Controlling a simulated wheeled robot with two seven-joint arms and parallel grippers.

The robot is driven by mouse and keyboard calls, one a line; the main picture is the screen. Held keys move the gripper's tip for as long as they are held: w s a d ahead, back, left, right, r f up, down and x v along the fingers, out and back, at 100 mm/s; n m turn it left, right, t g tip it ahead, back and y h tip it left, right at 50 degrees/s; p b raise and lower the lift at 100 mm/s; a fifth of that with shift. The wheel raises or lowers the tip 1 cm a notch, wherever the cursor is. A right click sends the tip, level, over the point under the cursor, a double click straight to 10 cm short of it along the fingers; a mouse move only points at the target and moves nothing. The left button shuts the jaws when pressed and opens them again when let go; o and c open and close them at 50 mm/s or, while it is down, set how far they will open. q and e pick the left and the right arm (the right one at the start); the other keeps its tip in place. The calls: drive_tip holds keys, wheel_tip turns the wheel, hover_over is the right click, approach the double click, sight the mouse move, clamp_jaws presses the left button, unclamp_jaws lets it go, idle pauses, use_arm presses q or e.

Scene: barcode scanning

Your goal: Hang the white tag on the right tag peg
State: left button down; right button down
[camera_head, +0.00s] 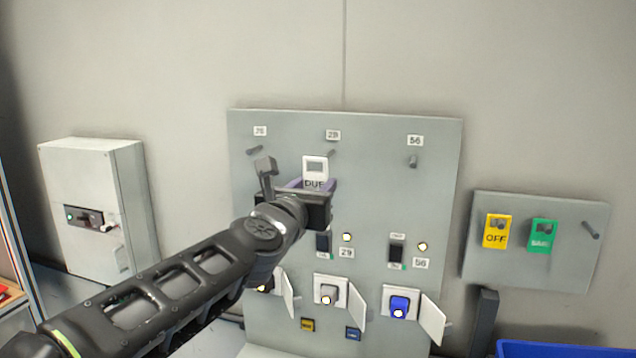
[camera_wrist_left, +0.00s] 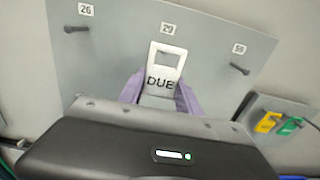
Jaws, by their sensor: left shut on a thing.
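The white tag (camera_head: 315,166), marked DUE with a square hole near its top, is held upright in front of the large grey panel (camera_head: 440,250). My left gripper (camera_head: 313,186) is shut on its lower part, with purple fingertips at its sides. In the left wrist view the tag (camera_wrist_left: 166,62) covers the area below the middle label. The panel's right peg (camera_head: 413,161) is bare, and it also shows in the left wrist view (camera_wrist_left: 239,69). The panel's left peg (camera_head: 254,149) is bare. The middle peg (camera_head: 331,152) shows just above the tag. My right gripper is not in view.
A smaller board (camera_head: 570,270) at the right carries a yellow OFF tag (camera_head: 497,231), a green tag (camera_head: 541,236) and a bare peg (camera_head: 590,230). Open covers (camera_head: 433,320) stick out low on the panel. A grey cabinet (camera_head: 85,210) is at left, a blue bin (camera_head: 560,349) at lower right.

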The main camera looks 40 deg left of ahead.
use_arm(q)
drive_tip(key=shift+v, duration=1.4)
drive_tip(key=shift+s, duration=0.1)
drive_tip(key=shift+f, duration=0.1)
